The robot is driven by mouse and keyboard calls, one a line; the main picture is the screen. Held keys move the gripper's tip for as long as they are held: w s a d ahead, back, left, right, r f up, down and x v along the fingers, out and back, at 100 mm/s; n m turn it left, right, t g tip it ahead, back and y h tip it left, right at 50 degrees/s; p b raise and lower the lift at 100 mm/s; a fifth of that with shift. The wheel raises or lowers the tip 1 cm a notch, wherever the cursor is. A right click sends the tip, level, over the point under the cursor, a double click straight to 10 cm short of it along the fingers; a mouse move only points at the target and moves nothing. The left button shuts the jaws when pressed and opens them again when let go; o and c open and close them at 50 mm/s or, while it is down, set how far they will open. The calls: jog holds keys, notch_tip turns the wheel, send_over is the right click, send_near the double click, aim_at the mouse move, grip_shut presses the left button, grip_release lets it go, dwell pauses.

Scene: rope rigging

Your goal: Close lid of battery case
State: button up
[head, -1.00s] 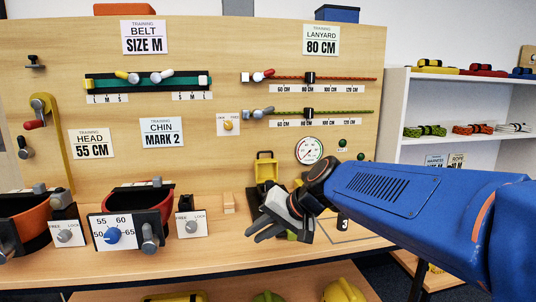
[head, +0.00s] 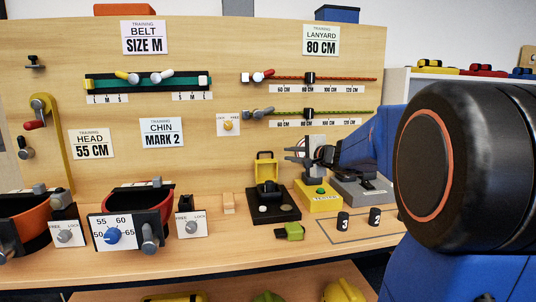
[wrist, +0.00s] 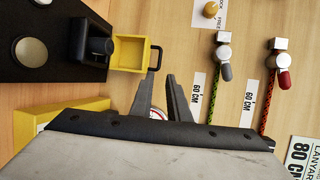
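The battery case (head: 268,187) is a small black case on a black base plate (head: 287,216). Its yellow lid (head: 265,168) stands open and upright at the back, with a black handle on top. The wrist view shows the yellow lid (wrist: 129,53) beside the black case body (wrist: 92,45). My gripper (head: 288,154) is in the air to the right of the lid and slightly above it, pointing left. In the wrist view my two fingers (wrist: 161,75) are apart with nothing between them, their tips close to the lid's handle.
A yellow tester box (head: 318,196) and a grey device (head: 362,190) stand right of the base. A green and black block (head: 290,231) lies in front, with two black number blocks (head: 343,219) to its right. The pegboard panel (head: 200,120) rises close behind.

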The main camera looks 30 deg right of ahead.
aim_at(265, 152)
jog(key=x, duration=1.4)
jog(key=shift+w, duration=0.35)
grip_shut()
dwell(0.8)
